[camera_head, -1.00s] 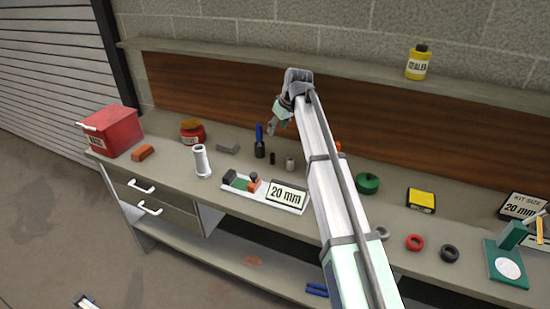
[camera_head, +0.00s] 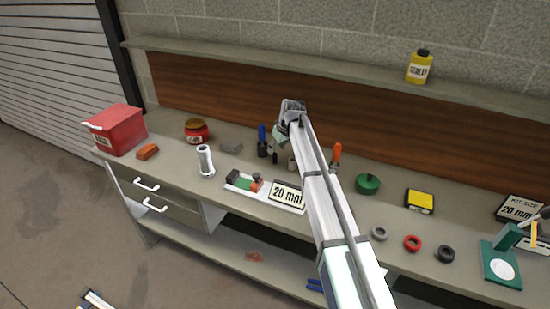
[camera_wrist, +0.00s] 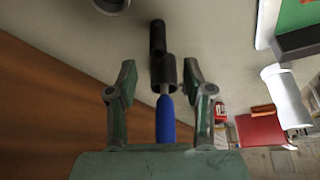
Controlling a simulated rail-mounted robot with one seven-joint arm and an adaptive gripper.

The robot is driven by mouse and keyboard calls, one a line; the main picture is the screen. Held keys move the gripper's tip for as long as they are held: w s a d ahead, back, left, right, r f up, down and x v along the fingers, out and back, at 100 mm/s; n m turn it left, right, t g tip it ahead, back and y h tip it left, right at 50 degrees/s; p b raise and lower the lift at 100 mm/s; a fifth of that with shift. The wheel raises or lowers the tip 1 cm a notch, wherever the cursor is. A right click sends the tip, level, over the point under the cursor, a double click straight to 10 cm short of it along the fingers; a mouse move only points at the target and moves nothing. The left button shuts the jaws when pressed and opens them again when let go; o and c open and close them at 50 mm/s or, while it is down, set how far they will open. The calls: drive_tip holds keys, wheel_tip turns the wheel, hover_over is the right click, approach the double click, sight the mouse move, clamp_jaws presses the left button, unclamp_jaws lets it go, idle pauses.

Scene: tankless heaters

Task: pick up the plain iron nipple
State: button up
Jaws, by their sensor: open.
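The plain iron nipple appears to be the small dark cylinder (camera_wrist: 157,37) in the wrist view, just beyond a black cup-like piece (camera_wrist: 163,72) with a blue handle (camera_wrist: 165,120). In the head view the small dark cylinder (camera_head: 274,157) is partly hidden below my gripper (camera_head: 280,146). In the wrist view my gripper (camera_wrist: 160,68) is open, with one finger on each side of the blue-handled piece. The dark cylinder lies ahead of the fingertips, between their lines. Nothing is held.
A white pipe piece (camera_head: 205,160) and a tray with a 20 mm card (camera_head: 287,196) are nearby. The wood backboard (camera_head: 215,95) rises behind.

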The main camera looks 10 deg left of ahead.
sight(275, 154)
drive_tip(key=shift+p+x, duration=1.3)
drive_tip(key=shift+x, duration=1.35)
drive_tip(key=shift+d, duration=0.2)
clamp_jaws()
